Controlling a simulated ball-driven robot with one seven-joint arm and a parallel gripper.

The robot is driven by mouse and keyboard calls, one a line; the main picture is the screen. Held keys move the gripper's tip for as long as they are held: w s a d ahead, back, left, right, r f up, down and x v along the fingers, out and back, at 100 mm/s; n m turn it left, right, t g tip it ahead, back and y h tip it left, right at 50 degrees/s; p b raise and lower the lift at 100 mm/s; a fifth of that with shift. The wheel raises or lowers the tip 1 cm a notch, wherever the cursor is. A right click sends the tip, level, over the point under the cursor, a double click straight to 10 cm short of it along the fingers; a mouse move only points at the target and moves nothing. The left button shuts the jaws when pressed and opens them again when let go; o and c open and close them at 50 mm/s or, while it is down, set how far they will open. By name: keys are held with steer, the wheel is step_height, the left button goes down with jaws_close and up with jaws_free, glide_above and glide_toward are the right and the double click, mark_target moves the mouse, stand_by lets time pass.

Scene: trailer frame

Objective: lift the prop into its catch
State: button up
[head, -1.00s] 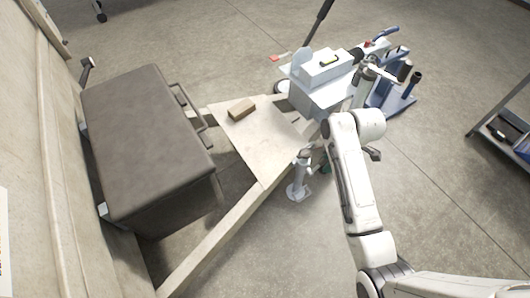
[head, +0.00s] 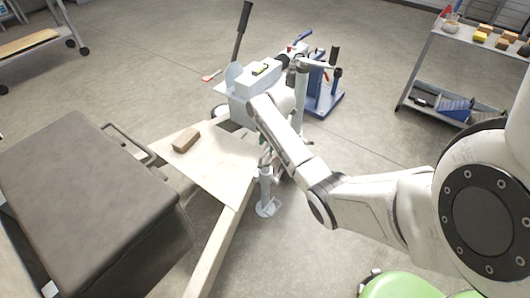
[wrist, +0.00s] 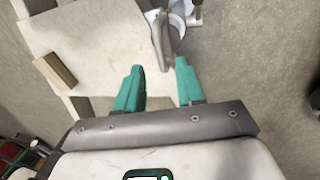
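The prop (head: 267,192) is a pale grey upright leg with a flat round foot. In the head view it stands beside the angled frame beam, its foot at or near the floor and its upper part partly hidden. My gripper (wrist: 158,72) shows in the wrist view with two teal fingers apart and nothing between them. A slim grey piece (wrist: 161,42), probably part of the prop, lies just beyond the fingertips, apart from them. In the head view my arm hides most of the gripper. I cannot make out the catch.
A pale board (head: 215,165) carries a wooden block (head: 186,140). A large dark box (head: 85,190) stands at left. A grey box with a long lever (head: 240,35) and a blue stand (head: 322,100) are behind. A shelf cart (head: 465,60) stands at right; floor between is clear.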

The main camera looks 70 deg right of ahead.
mark_target(266, 152)
steer(key=shift+w+d+f+b, duration=0.1)
steer(key=shift+w+f+b, duration=0.15)
steer(key=shift+f, duration=0.75)
steer(key=shift+w+d+f+b, duration=0.1)
steer(key=shift+f+b, duration=0.2)
steer(key=shift+f, duration=0.7)
jaws_close()
steer(key=shift+a, duration=0.1)
